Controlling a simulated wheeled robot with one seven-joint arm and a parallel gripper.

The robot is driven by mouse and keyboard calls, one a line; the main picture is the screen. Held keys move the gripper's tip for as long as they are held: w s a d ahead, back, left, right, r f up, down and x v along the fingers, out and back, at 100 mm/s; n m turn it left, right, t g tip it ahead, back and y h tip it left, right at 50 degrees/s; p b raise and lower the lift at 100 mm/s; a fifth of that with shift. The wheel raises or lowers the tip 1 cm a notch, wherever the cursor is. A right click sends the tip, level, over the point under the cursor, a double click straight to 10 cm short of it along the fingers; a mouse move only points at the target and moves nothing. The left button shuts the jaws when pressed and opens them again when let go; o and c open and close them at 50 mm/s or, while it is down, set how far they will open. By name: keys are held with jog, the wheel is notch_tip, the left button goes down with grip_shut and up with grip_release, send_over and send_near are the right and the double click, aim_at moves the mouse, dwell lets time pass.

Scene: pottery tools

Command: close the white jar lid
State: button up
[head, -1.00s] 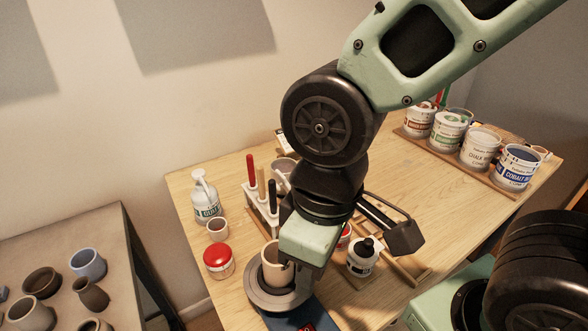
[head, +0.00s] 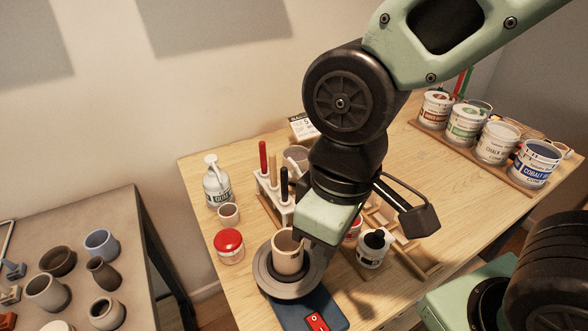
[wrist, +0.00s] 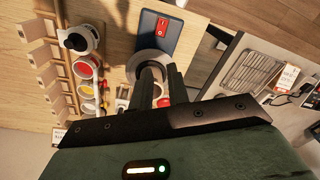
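A white can labelled "CHALK W..." (head: 496,144) stands upright in a row of cans at the right back of the wooden table in the head view. Its top looks pale, and I cannot tell whether its lid is open or shut. My gripper (wrist: 162,67) is far to the left of it, above the table near the potter's wheel. In the wrist view its two dark fingers stand apart with a narrow gap and nothing held between them. In the head view the fingers are mostly hidden behind my wrist.
A clay pot (head: 287,258) stands on the wheel (head: 272,285). A red-lidded jar (head: 229,246), a black-capped bottle (head: 373,249) and a tool holder (head: 270,200) stand close by. The cobalt can (head: 537,163) is beside the white can.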

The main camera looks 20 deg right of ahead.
jog(key=w+a+r+m, duration=0.1)
jog(key=w+r, duration=0.1)
jog(key=w, duration=0.4)
jog(key=w+a+r+m, duration=0.1)
jog(key=w+a, duration=0.1)
jog(key=w, duration=0.4)
jog(key=m+h+p, duration=0.2)
jog(key=m+h, duration=0.2)
send_near(292, 161)
jog(key=shift+t, duration=0.3)
jog(key=p+x, duration=0.1)
jog(key=x, duration=0.2)
jog(key=p+x, duration=0.1)
jog(key=x, duration=0.1)
jog(key=p+x, duration=0.2)
jog(key=x, duration=0.1)
jog(key=shift+s+d+f, duration=0.1)
jog(key=shift+s+f, duration=0.2)
grip_shut()
